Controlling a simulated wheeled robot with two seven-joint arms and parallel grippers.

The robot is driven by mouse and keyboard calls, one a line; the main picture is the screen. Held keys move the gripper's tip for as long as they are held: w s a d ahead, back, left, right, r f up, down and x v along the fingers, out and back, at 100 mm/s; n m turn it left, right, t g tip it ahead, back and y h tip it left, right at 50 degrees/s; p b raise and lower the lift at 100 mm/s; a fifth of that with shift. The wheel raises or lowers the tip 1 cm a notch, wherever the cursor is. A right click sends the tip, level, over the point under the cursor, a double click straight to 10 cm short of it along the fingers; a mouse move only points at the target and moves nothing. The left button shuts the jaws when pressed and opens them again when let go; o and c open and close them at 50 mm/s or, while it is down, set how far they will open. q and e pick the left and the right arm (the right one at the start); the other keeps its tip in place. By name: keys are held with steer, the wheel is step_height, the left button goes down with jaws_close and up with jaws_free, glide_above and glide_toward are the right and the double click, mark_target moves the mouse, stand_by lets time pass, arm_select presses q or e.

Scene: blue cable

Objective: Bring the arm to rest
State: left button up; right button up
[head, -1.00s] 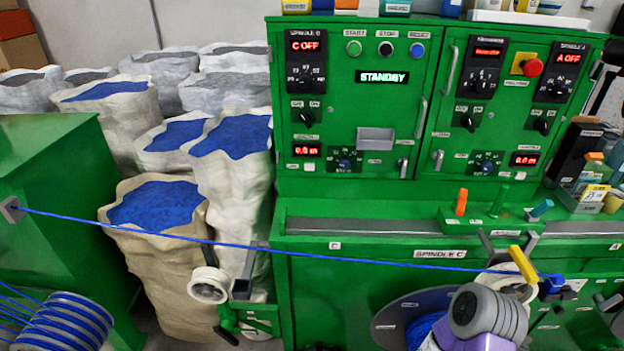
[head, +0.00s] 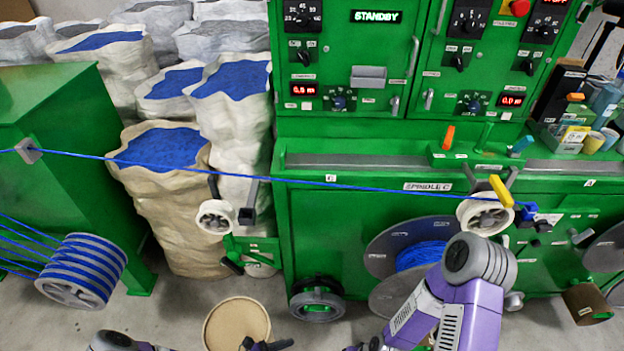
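My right arm (head: 462,300) reaches up from the lower edge right of centre, its grey elbow in front of the spindle reel; its lower links run down and left out of the picture. A small part of my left arm (head: 112,341) shows at the bottom left. A dark gripper-like part shows at the bottom edge near the middle, cut off; I cannot tell which arm it belongs to or whether it is open. The blue cable (head: 330,184) runs taut from the guide (head: 28,150) on the left green machine, over the cabinet front, to the white roller (head: 486,217) by the yellow lever (head: 501,190).
A green cabinet (head: 350,225) fills the right; its left counter reads about 0.5 m. A blue-wound spool (head: 82,268) stands at lower left. Sacks of blue granules (head: 160,145) stand behind. A round tan-topped container (head: 236,322) is on the floor, near the bottom edge.

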arm_select(q)
steer(key=s+m+g+y, duration=0.6)
steer(key=s+m+g, duration=0.35)
steer(key=m, duration=0.35)
steer(key=w+a+r+m+t+y, duration=0.2)
steer(key=w+r+m+t+y, duration=0.1)
steer(key=m, duration=0.6)
steer(key=shift+w+a+r+t+y, duration=0.25)
steer(key=shift+w+r+t+y, duration=0.15)
steer(key=shift+r+t+y, duration=0.35)
